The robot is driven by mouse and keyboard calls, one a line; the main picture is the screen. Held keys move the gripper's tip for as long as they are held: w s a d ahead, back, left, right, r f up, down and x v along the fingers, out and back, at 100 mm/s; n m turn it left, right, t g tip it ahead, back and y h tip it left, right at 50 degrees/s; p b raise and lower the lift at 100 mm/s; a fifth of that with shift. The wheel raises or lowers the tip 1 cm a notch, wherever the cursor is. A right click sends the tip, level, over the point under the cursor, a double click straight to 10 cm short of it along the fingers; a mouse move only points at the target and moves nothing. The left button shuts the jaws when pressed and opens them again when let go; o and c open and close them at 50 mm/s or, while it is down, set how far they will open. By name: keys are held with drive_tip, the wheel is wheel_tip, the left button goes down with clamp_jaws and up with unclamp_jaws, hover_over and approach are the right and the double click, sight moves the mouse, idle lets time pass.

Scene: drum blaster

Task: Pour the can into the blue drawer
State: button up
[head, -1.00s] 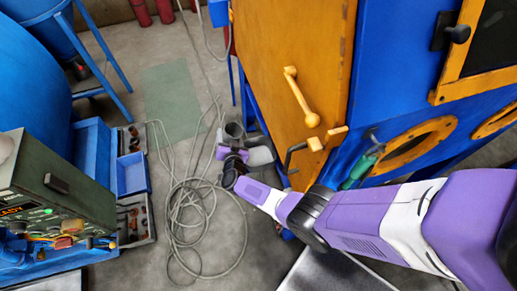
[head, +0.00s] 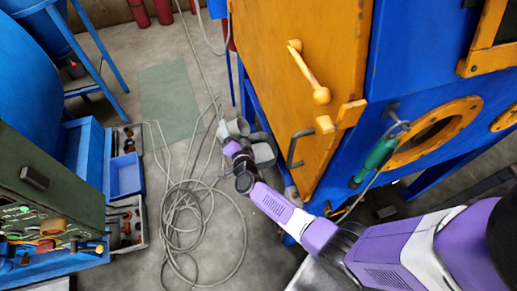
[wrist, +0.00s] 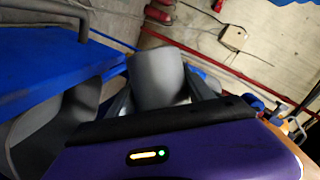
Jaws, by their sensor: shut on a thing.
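A plain grey can (head: 237,127) is in my gripper (head: 231,143), over the floor left of the orange door in the head view. In the wrist view, the grey can (wrist: 158,75) sits between the dark fingers of my gripper (wrist: 160,98), which are shut on it. It looks tilted there, and its contents cannot be seen. A blue open box (head: 126,176), which looks like the blue drawer, juts from the blue bench at the left. My gripper is to its right and apart from it.
Grey trays (head: 128,225) with dark and brown items flank the blue box. A coiled cable (head: 190,215) lies on the floor below my gripper. The large blue cabinet with an orange door (head: 295,95) stands close on the right.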

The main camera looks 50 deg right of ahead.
sight(239, 120)
drive_tip(key=shift+r+m+t+b, duration=0.35)
drive_tip(key=shift+m+b, duration=0.55)
drive_tip(key=shift+b, duration=0.7)
drive_tip(key=f+b, duration=0.1)
drive_tip(key=b, duration=0.2)
drive_tip(key=shift+s+m+t, duration=0.1)
drive_tip(key=shift+m+t, duration=0.15)
drive_tip(key=shift+m, duration=0.15)
drive_tip(key=shift+d+m+h+b, duration=0.1)
drive_tip(key=shift+m+h+b, duration=0.25)
drive_tip(key=shift+b, duration=0.85)
drive_tip(key=shift+s+d+r+m, duration=0.15)
drive_tip(key=shift+s+r+m, duration=0.1)
drive_tip(key=shift+s+r, duration=0.1)
drive_tip(key=shift+s+d+r+m+t+b, duration=0.2)
drive_tip(key=shift+s+d+m+t+b, duration=0.15)
drive_tip(key=shift+b, duration=0.75)
drive_tip(key=m+b, duration=0.1)
drive_tip(key=r+m+b, duration=0.1)
drive_tip(key=shift+s+d+r+t+h+b, duration=0.15)
drive_tip(key=shift+s+r+t+h+b, duration=0.1)
drive_tip(key=shift+t+b, duration=0.1)
drive_tip(key=shift+s+d+f+m+h+b, duration=0.25)
drive_tip(key=shift+m+b, duration=0.6)
drive_tip(key=shift+b, duration=1)
drive_tip(key=shift+s+r+m+t+h+b, duration=0.25)
drive_tip(key=shift+m+t+h+b, duration=0.1)
drive_tip(key=shift+m+b, duration=0.6)
